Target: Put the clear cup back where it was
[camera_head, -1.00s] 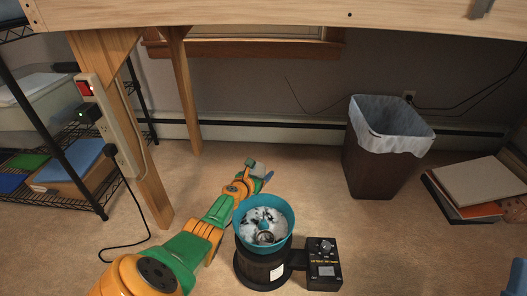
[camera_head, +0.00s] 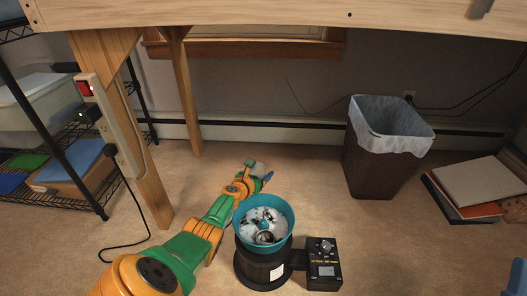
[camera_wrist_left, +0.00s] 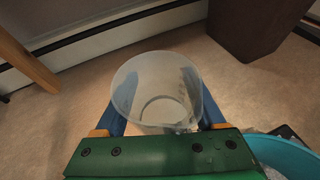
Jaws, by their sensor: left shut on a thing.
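The clear cup (camera_wrist_left: 160,85) is upright and see-through in the left wrist view, between the blue fingers of my left gripper (camera_wrist_left: 160,118). In the head view my left gripper (camera_head: 260,177) reaches out past the teal bowl, shut on the cup (camera_head: 257,167), which is small and faint there. I cannot tell whether the cup's base touches the floor. At the lower right edge of the head view a bit of blue shows, too little to tell what it is. My right gripper is not in view.
A teal bowl (camera_head: 289,222) with white and dark contents sits on a black machine (camera_head: 262,268) with a control box (camera_head: 323,265). A lined brown bin (camera_head: 375,170) stands to the right. Wooden legs (camera_head: 186,95) and a wire shelf (camera_head: 70,200) are at left. Floor between is clear.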

